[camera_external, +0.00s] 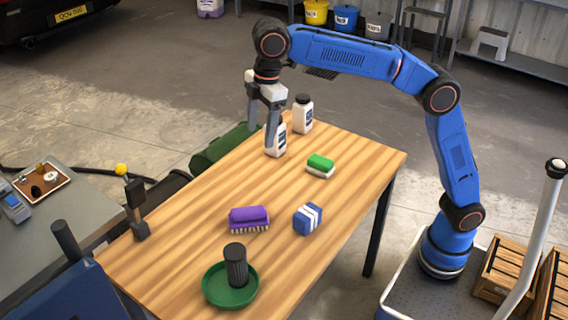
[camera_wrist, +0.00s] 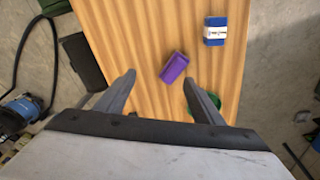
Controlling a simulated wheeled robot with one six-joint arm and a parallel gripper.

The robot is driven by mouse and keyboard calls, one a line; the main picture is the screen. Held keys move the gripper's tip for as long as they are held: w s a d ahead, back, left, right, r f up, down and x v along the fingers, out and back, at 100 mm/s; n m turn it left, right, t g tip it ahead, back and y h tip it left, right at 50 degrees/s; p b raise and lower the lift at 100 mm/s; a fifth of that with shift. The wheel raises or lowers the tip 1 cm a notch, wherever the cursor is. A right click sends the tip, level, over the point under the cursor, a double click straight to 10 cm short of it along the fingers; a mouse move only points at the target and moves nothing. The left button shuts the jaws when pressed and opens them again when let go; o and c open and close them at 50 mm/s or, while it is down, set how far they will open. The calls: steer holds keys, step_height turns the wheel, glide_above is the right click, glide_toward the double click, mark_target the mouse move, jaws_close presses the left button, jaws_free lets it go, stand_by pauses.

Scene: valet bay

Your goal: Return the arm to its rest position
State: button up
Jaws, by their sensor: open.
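My arm (camera_external: 345,55) is blue and bends over the wooden table (camera_external: 180,235) from its base at the right. My gripper (camera_external: 265,122) hangs over the table's far end, pointing down, in front of a white bottle (camera_external: 280,146). In the wrist view my gripper (camera_wrist: 164,88) shows two dark fingers spread apart with nothing between them. Whether the fingers touch the bottle in the external view cannot be told; the bottle does not show in the wrist view.
On the table are a second white bottle (camera_external: 302,114), a green-and-white sponge (camera_external: 320,165), a purple brush (camera_external: 249,218), a blue-and-white block (camera_external: 307,219) and a green dish (camera_external: 215,292) with a dark cylinder (camera_external: 236,262). A grey bench (camera_external: 30,250) stands at the left.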

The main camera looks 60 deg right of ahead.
steer(key=s+d+f+m+t, duration=0.1)
steer(key=s+d+m, duration=0.15)
steer(key=d, duration=0.85)
steer(key=s+d+f+m, duration=0.1)
steer(key=s+d+m, duration=0.15)
steer(key=d, duration=0.75)
steer(key=s+d+f+m+t, duration=0.1)
steer(key=s+d+f+m, duration=0.15)
steer(key=d, duration=0.85)
steer(key=s+d+f+m+t+h, duration=0.1)
steer(key=s+d+f+m, duration=0.5)
steer(key=s+d+f, duration=1.4)
steer(key=s+f, duration=0.2)
steer(key=s, duration=0.1)
steer(key=shift+s+f+t, duration=0.35)
steer(key=shift+f+t, duration=0.05)
